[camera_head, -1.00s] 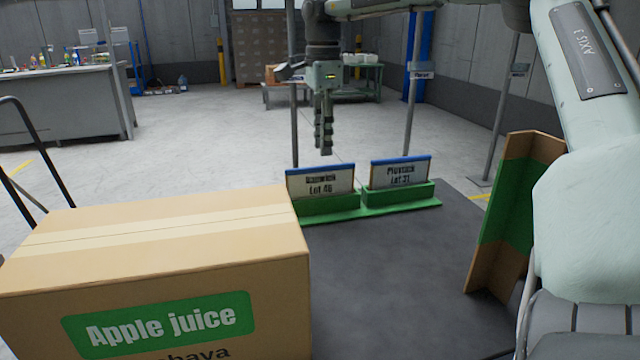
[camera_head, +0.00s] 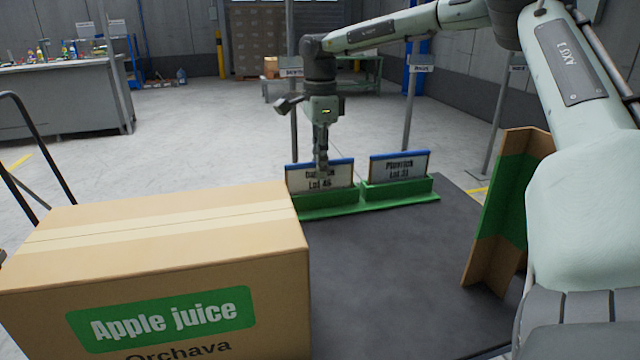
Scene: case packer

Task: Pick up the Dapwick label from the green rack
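The green rack (camera_head: 400,205) stands at the far side of the dark table and holds two white labels with blue top edges. The left label (camera_head: 341,178) reads partly as "Da…", "Lot 46"; its name is partly covered by my gripper, and it fits the Dapwick label. The right label (camera_head: 400,167) reads something like "Plovrick, Lot 31". My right gripper (camera_head: 322,172) points down at the left label, its fingertips overlapping the label's upper part in the picture. The fingers are seen edge-on, so I cannot tell their gap or contact. My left gripper is out of view.
A large cardboard "Apple juice" box (camera_head: 150,240) fills the left front, close to the rack's left end. A brown and green angled board (camera_head: 505,210) stands at the table's right. The dark table (camera_head: 400,290) between them is clear.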

